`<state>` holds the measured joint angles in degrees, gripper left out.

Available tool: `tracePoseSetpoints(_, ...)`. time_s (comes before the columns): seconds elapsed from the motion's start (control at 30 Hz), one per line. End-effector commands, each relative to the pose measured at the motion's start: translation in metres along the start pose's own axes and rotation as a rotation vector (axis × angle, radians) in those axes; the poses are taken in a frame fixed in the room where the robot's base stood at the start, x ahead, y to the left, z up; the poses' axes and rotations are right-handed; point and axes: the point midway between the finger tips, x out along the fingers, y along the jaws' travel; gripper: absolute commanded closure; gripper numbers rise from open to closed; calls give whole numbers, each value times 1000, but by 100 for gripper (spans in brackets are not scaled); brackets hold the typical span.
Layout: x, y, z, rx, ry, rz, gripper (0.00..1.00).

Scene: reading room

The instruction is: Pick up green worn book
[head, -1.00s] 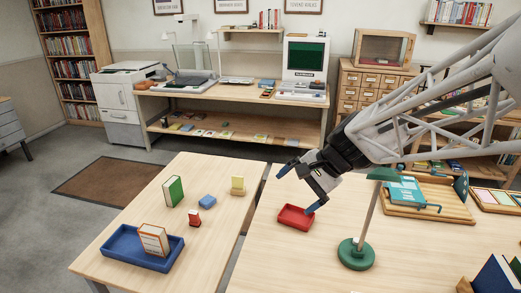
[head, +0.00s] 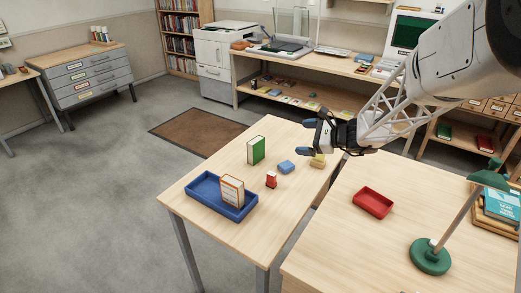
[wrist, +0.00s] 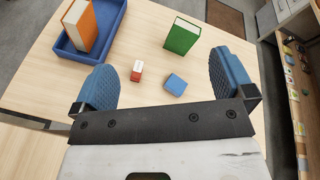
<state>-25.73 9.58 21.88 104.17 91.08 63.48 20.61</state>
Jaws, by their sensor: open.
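The green book (head: 257,150) stands upright on the left wooden table, its white page edges showing. In the wrist view the green book (wrist: 183,36) stands beyond my fingertips, a little right of centre. My gripper (head: 310,137) is open and empty, above the right back part of that table, to the right of the green book. In the wrist view its two blue finger pads (wrist: 165,80) are wide apart, with nothing between them in their grip.
A blue tray (head: 203,191) holds an upright orange book (head: 232,191). A small red block (head: 271,180), a blue block (head: 286,167) and a yellow object (head: 318,160) stand near the green book. A red tray (head: 373,203) and green lamp (head: 430,257) are on the right table.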

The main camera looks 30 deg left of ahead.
Motion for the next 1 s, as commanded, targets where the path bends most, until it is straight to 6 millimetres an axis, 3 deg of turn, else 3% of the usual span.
tracePoseSetpoints(0.03,17,-4,-8,31,-19,-14,0)
tracePoseSetpoints(0.23,74,-21,-36,157,-90,-85,0)
tracePoseSetpoints(0.6,177,-34,-93,386,-207,-212,0)
tracePoseSetpoints(0.8,212,-33,-115,467,-246,-259,0)
tracePoseSetpoints(1.0,222,-34,-123,493,-258,-277,0)
